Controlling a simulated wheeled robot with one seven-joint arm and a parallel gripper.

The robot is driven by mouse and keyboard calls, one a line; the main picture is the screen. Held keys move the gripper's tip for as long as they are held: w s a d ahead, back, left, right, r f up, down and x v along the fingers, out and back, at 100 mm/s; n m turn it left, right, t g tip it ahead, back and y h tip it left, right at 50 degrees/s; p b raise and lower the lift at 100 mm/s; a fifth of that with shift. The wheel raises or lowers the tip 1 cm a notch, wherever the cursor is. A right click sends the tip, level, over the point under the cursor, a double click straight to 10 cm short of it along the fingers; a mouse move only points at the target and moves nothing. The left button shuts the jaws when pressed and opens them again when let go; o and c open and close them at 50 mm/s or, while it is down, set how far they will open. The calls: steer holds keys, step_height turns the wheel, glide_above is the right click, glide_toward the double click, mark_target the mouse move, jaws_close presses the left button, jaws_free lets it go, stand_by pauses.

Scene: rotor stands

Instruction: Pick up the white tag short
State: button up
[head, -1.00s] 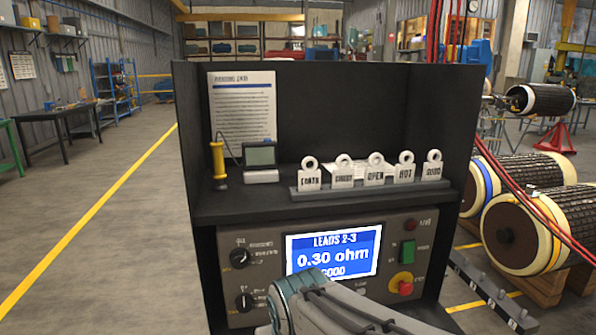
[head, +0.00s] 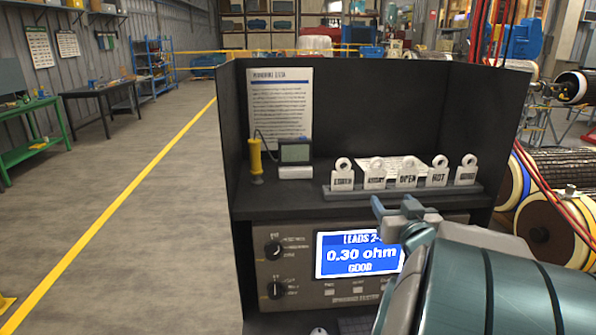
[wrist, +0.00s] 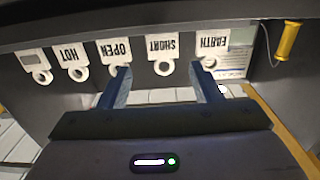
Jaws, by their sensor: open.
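The white SHORT tag (head: 375,176) stands second from the left in a row of white ring-topped tags on a dark holder (head: 405,193). In the wrist view its lettering is upside down, and the SHORT tag (wrist: 163,48) lies near the middle. My gripper (wrist: 160,70) is open and empty, with one fingertip to each side of the SHORT tag's ring in that picture. In the head view my gripper (head: 406,211) appears below the tag row, in front of the console. I cannot tell the exact gap to the tag.
The EARTH tag (wrist: 210,45) and OPEN tag (wrist: 115,50) flank SHORT closely, with the HOT tag (wrist: 73,60) further along. A yellow-handled probe (head: 256,162) and small meter (head: 295,157) stand left on the shelf. Dark side walls enclose the shelf. The console screen (head: 358,254) reads 0.30 ohm.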

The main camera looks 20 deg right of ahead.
mark_target(376, 178)
steer(key=x, duration=0.4)
steer(key=p+x, duration=0.1)
steer(key=x, duration=0.3)
steer(key=shift+w+r, duration=0.2)
steer(key=shift+r+p+x, duration=0.15)
steer(key=shift+p+x, duration=0.35)
steer(key=shift+x, duration=0.45)
steer(key=shift+r+p+x, duration=0.15)
steer(key=shift+p+x, duration=0.3)
steer(key=shift+x, duration=0.5)
steer(key=shift+w+f, duration=0.1)
steer(key=shift+w, duration=0.7)
steer(key=c, duration=0.5)
